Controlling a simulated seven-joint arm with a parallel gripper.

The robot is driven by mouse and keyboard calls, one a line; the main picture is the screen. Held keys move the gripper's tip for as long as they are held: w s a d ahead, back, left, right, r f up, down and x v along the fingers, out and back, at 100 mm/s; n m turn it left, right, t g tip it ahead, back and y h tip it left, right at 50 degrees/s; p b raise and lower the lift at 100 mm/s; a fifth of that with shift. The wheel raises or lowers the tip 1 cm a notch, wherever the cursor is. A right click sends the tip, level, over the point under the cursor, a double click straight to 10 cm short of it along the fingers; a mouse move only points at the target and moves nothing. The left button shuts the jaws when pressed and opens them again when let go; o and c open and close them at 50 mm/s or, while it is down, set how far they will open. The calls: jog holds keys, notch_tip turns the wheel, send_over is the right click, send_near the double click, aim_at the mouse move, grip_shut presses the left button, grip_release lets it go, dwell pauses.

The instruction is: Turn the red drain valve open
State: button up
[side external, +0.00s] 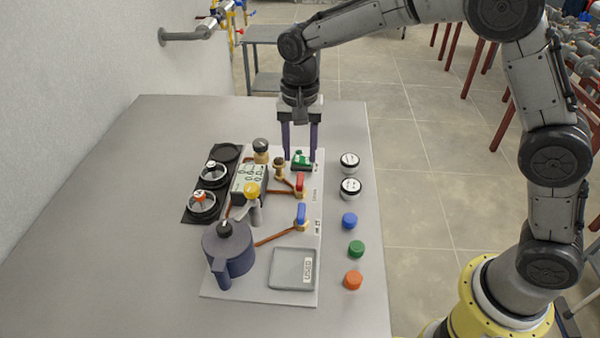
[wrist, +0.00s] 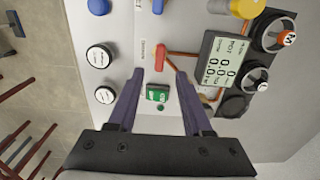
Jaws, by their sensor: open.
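The red drain valve handle (side external: 300,182) sits at the end of a copper pipe on the right side of the light panel, nearer the camera than my gripper. It also shows in the wrist view (wrist: 158,45), beyond my fingertips, and looks set crosswise to the pipe. My gripper (side external: 299,158) points down over the panel with its two purple fingers apart and nothing held. In the wrist view my gripper (wrist: 160,74) is open, and a green block (wrist: 157,95) shows between the fingers. The gripper is apart from the red handle.
A blue valve handle (side external: 300,214) stands nearer the camera. A grey display box (side external: 247,184), a yellow knob (side external: 251,190) and a dark pot (side external: 229,250) are left. Gauges (side external: 349,161) and coloured caps (side external: 349,221) line the right. A grey tray (side external: 284,281) lies in front.

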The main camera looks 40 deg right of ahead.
aim_at(300, 178)
notch_tip(300, 178, down, 7)
jog(key=shift+r, duration=0.1)
dwell(0.3)
grip_shut()
